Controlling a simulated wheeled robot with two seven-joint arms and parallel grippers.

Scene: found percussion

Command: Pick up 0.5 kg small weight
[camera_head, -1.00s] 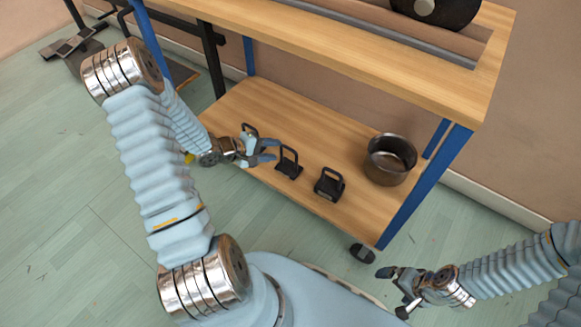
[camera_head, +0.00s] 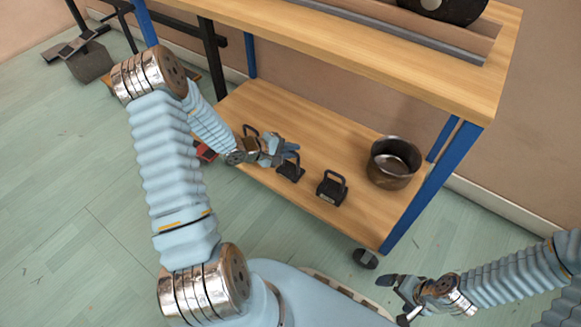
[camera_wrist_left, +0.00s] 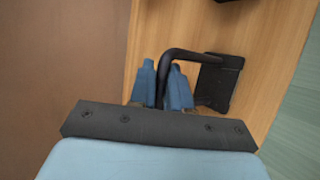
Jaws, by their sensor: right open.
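Three black weights with loop handles stand in a row on the lower wooden shelf: a left one (camera_head: 250,131), a middle one (camera_head: 291,172) and a right one (camera_head: 331,190). No mass marking is readable. My left gripper (camera_head: 287,150) is at the middle weight. In the left wrist view, the blue fingers (camera_wrist_left: 163,84) lie close on both sides of that weight's handle (camera_wrist_left: 186,53). Its dark base (camera_wrist_left: 216,88) is on the shelf. Part of another weight (camera_wrist_left: 227,2) shows at the top edge there. My right gripper (camera_head: 398,296) is open and empty, off the shelf.
A dark metal pot (camera_head: 393,163) stands at the shelf's right end. The upper wooden board (camera_head: 390,68) overhangs the lower shelf (camera_head: 345,135). A blue post (camera_head: 430,190) bounds the right end. A red object (camera_head: 205,152) shows beside the left forearm. Floor in front is clear.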

